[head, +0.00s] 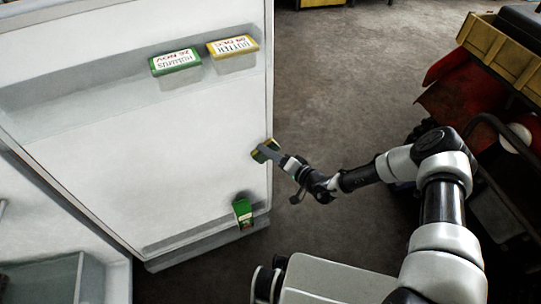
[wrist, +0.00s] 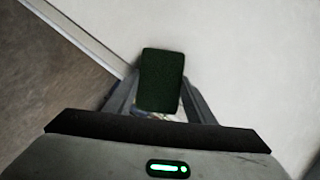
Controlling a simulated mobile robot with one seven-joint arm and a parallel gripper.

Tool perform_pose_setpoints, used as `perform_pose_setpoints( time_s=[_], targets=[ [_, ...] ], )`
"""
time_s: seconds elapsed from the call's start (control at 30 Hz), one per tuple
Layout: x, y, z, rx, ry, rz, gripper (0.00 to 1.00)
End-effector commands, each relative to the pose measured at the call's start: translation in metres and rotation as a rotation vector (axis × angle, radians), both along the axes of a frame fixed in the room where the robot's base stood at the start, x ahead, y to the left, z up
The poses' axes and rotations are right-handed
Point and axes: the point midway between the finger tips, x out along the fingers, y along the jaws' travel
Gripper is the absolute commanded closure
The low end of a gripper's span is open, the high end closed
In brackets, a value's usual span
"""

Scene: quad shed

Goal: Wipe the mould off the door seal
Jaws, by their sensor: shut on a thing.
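The open fridge door (head: 200,110) stands upright, its inner side facing me. Its pale seal runs along the rim, and the free right edge (head: 271,60) shows in the head view. In the wrist view the door's edge strip (wrist: 75,35) runs diagonally at upper left. My gripper (head: 277,155) is shut on a sponge (head: 266,150) at that edge, around mid-height. The sponge's dark green face (wrist: 161,78) shows in the wrist view, over the white door. I cannot tell whether it touches the seal. No mould is clearly visible.
Two labelled tubs, one green-lidded (head: 175,62) and one yellow-lidded (head: 233,45), sit on the upper door shelf. A green carton (head: 243,212) stands in the lower door shelf. A red machine with a yellow crate (head: 497,48) is at right. Grey floor (head: 350,70) between is clear.

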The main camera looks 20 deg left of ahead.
Motion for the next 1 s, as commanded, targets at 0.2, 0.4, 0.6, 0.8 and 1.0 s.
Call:
perform_pose_setpoints(
  time_s=[0.2, 0.4, 0.6, 0.8, 1.0],
  targets=[
    [0.003, 0.001, 0.000, 0.000, 0.000, 0.000, 0.68],
    [0.012, -0.011, -0.001, -0.001, -0.002, -0.001, 0.68],
    [0.023, -0.024, -0.001, -0.001, -0.001, -0.001, 0.68],
    [0.027, -0.030, 0.000, 0.000, 0.000, 0.001, 0.68],
    [0.027, -0.027, 0.001, 0.001, 0.001, 0.001, 0.68]
  ],
)
